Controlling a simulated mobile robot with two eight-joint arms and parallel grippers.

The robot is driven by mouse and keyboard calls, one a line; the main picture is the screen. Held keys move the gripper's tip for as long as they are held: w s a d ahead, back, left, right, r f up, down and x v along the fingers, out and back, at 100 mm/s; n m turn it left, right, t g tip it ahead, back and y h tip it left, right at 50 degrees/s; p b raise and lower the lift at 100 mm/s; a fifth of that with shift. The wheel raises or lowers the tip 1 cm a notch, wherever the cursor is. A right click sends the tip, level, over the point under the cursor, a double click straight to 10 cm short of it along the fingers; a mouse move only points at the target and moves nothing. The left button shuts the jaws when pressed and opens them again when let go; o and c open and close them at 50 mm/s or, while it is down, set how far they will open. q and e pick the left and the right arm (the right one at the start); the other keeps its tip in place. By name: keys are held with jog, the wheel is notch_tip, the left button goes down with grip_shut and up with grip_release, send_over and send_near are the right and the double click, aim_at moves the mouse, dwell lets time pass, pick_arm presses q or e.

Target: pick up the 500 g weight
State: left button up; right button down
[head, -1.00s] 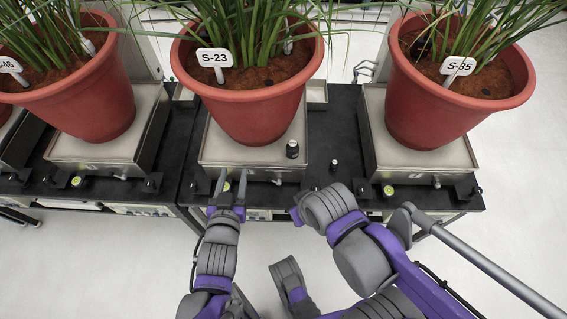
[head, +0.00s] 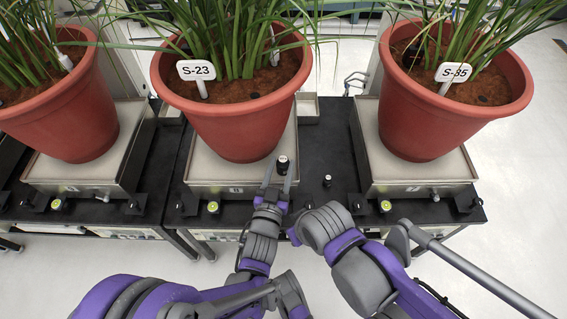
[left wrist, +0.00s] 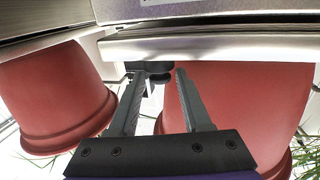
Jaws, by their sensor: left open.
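A small black cylindrical weight (head: 283,165) with a pale band stands upright near the front right corner of the middle scale's plate (head: 215,174). A smaller black weight (head: 327,181) stands on the black bench to its right. I cannot read the mass on either one. My left gripper (head: 279,178) is open, with its fingers pointing at the weight on the scale from the front. In the left wrist view, inverted, a dark object (left wrist: 160,76), apparently that weight, shows between and beyond the fingertips. My right arm is folded at the front, and its jaws do not show.
The red pot S-23 (head: 232,125) stands on the middle scale just behind the weight. Pot S-35 (head: 430,120) is on the right scale, and another red pot (head: 60,115) is on the left one.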

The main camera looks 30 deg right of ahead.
pick_arm(q)
jog(key=shift+x, duration=1.4)
grip_shut()
